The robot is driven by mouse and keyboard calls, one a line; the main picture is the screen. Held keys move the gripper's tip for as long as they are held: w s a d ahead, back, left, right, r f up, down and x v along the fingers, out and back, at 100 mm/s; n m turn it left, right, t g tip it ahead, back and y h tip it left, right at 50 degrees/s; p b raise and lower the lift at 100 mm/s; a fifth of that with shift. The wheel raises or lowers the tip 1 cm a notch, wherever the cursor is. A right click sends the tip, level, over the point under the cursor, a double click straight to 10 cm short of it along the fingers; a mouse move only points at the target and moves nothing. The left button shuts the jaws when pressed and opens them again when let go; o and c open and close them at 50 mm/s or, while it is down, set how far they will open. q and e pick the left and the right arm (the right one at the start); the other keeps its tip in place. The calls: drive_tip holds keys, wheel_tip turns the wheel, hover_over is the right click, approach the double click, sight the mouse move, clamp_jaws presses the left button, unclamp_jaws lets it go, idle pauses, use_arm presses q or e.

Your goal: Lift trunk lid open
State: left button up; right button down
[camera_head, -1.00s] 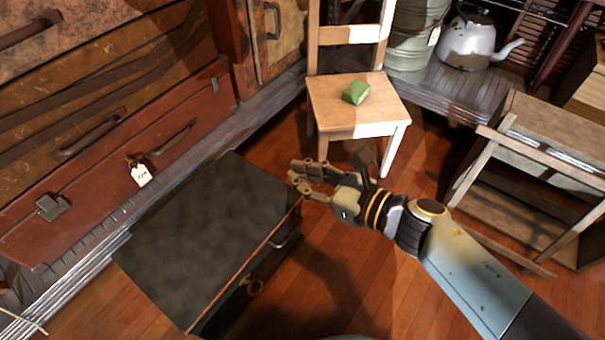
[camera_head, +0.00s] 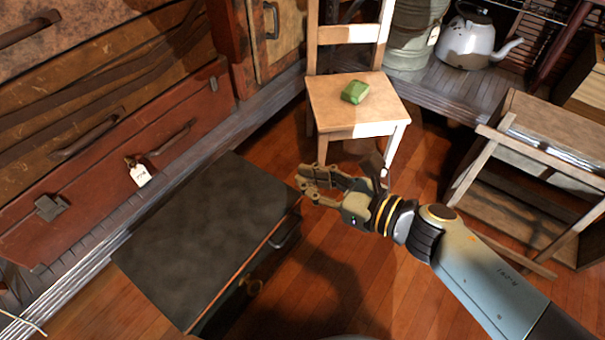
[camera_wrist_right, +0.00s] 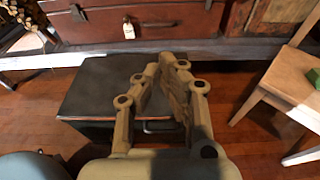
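The trunk is a dark box on the wooden floor with a flat, mottled black lid (camera_head: 205,235), which lies shut. Its front side (camera_head: 262,275) has a dark handle and a brass latch. The trunk also shows in the right wrist view (camera_wrist_right: 85,100), behind the fingers. My right gripper (camera_head: 306,184) is beside the lid's right corner in the head view, apart from it as far as I can tell. Its fingers (camera_wrist_right: 161,64) are parted with nothing between them, the tips fairly close together. My left gripper is not in view.
A wooden chair (camera_head: 335,105) with a green block (camera_head: 355,92) stands behind the gripper. A shelf with stacked suitcases (camera_head: 120,170) runs along the left. A wooden rack (camera_head: 510,210) stands at the right. The floor (camera_head: 370,285) in front of the trunk is clear.

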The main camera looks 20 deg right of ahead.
drive_tip(key=f+b+v, duration=0.1)
drive_tip(key=f+v, duration=0.1)
drive_tip(key=v, duration=0.7)
drive_tip(key=shift+s+b, duration=0.25)
drive_tip(key=shift+b, duration=0.05)
drive_tip(key=shift+d, duration=0.15)
